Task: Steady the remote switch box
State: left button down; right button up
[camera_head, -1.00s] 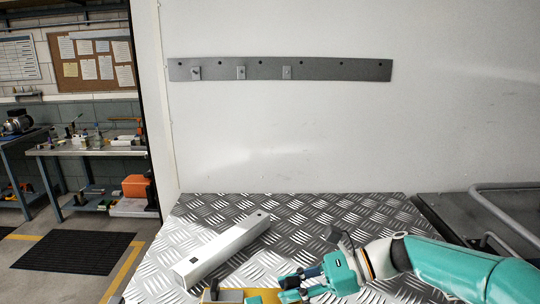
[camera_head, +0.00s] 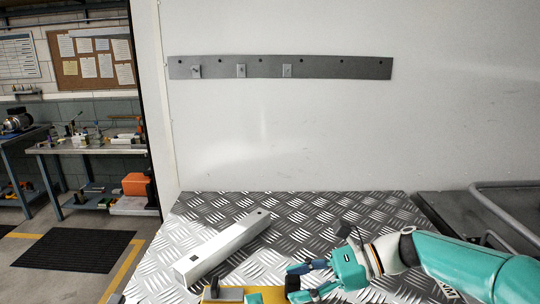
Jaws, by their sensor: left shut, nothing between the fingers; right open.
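A yellow item (camera_head: 271,296) is cut off by the bottom edge, with a dark grey block (camera_head: 230,294) on its left part and a small teal piece at its middle. It may be the remote switch box, but too little shows to be sure. My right gripper (camera_head: 297,283) comes in from the right, with its fingers apart and dark tips pointing left. It is just right of the yellow item, and I cannot tell whether they touch.
A long pale square-section bar (camera_head: 222,250) lies diagonally on the tread-plate surface (camera_head: 330,215). A grey strip with small brackets (camera_head: 280,68) is on the white wall behind. A dark tray with a metal rail (camera_head: 500,212) is at the right. The back of the plate is clear.

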jog(key=v, duration=0.9)
jog(key=shift+d, duration=0.25)
notch_tip(320, 180, up, 8)
jog(key=shift+d+r, duration=0.15)
jog(key=shift+d, duration=0.25)
jog(key=shift+s, duration=0.1)
